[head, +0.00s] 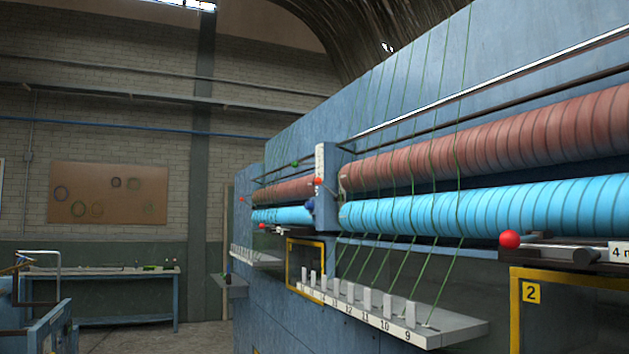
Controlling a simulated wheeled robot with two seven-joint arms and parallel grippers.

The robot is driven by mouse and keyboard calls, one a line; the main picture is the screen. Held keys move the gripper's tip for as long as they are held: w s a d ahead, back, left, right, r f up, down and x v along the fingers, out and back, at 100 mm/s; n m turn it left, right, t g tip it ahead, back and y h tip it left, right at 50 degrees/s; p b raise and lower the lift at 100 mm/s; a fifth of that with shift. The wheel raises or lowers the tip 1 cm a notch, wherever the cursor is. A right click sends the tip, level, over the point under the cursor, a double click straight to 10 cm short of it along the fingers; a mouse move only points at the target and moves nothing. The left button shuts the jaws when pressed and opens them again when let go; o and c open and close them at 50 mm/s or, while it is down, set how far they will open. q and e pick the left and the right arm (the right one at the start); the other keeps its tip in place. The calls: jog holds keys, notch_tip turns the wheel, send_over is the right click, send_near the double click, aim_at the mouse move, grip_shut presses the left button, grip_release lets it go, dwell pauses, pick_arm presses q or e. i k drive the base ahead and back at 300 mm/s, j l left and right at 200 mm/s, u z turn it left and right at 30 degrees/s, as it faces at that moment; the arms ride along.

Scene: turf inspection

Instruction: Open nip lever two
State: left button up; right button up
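A lever with a red ball knob (510,239) sticks out at the right of the head view, in front of the blue roller. Behind the knob a dark bar and bracket (560,253) run to the right, partly cut off by the picture edge. Below it is a yellow frame (514,315) with a yellow plate marked "2" (531,293). A smaller red knob (262,226) shows farther off at the left section of the machine. Neither of my grippers is in view, and nothing touches the knob near plate 2.
A numbered guide shelf (455,332) with upright pegs juts out below the rollers. Green yarns run up from it past the blue roller (420,213) and the red roller (500,135). A workbench (100,272) stands at the back left. Floor between bench and machine looks clear.

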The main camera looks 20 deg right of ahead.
aim_at(317, 181)
jog(key=i+u, duration=0.15)
jog(key=i, duration=0.7)
jog(key=i+z, duration=0.1)
jog(key=i, duration=0.6)
jog(key=i+j+z, duration=0.1)
jog(key=i, duration=0.55)
jog(key=i+j+z, duration=0.1)
jog(key=i+j, duration=0.15)
jog(key=i, duration=0.4)
jog(key=i+j+z, duration=0.15)
jog(key=i+z, duration=0.25)
jog(key=i+j+z, duration=1.05)
jog(key=j+z, duration=0.15)
